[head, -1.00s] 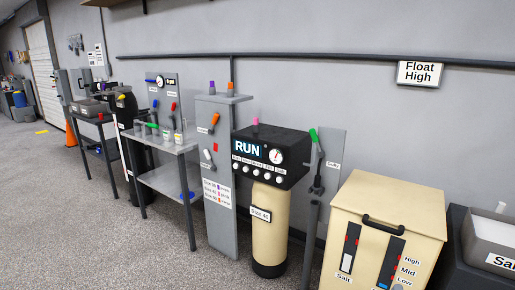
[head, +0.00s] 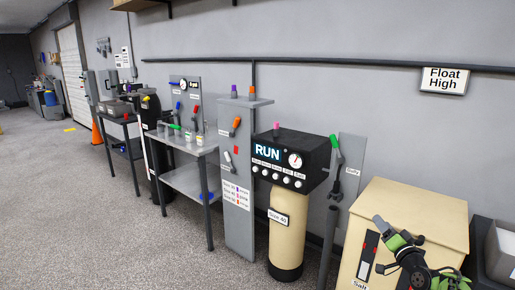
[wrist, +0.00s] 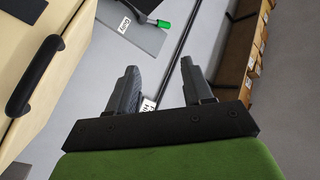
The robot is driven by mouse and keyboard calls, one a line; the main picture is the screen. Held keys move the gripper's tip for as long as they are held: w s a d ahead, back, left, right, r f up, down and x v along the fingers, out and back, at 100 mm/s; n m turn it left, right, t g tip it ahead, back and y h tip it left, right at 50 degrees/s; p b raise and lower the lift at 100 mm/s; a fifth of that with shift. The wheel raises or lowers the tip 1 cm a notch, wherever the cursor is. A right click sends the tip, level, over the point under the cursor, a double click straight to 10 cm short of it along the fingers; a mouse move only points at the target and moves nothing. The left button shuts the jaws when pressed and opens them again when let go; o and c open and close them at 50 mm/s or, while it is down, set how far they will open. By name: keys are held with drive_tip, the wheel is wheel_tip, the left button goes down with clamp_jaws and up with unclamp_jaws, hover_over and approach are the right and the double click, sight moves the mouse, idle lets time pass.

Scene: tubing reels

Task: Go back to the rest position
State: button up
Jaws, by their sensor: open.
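My gripper (head: 379,245) shows at the lower right of the head view, in front of the cream salt cabinet (head: 410,205). Its green and black arm comes in from the bottom edge. In the wrist view my gripper (wrist: 158,66) has its two dark fingers spread apart with nothing between them. The cabinet's black handle (wrist: 36,75) lies to the left of the fingers in that view. A green valve handle (wrist: 163,24) shows beyond the fingertips. The gripper hides part of the cabinet's front in the head view.
Left of the cabinet stand a valve post with a green handle (head: 336,150), the RUN control unit (head: 290,160) on a cream tank (head: 287,235), a grey panel (head: 238,190) and a metal table (head: 190,150). A grey bin (head: 500,250) is at the far right.

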drive_tip(key=a+r+n+g, duration=0.2)
drive_tip(key=a+r+g, duration=0.1)
drive_tip(key=a+r, duration=0.6)
drive_tip(key=s+a+r+n+g+p, duration=0.2)
drive_tip(key=s+a+r+n+g, duration=0.1)
drive_tip(key=s+a+r, duration=0.65)
drive_tip(key=s+a+f+n+g+h, duration=0.1)
drive_tip(key=s+a+g, duration=0.3)
drive_tip(key=s, duration=0.8)
drive_tip(key=s+a+f+g, duration=0.1)
drive_tip(key=s+a, duration=0.4)
drive_tip(key=s, duration=0.8)
drive_tip(key=s+f+g+h+p, duration=0.1)
drive_tip(key=s+f, duration=0.3)
drive_tip(key=s, duration=0.8)
drive_tip(key=shift+s+d+f+n+g, duration=0.15)
drive_tip(key=shift+s+f+n+g, duration=0.25)
drive_tip(key=shift+g, duration=0.3)
drive_tip(key=shift+c, duration=0.5)
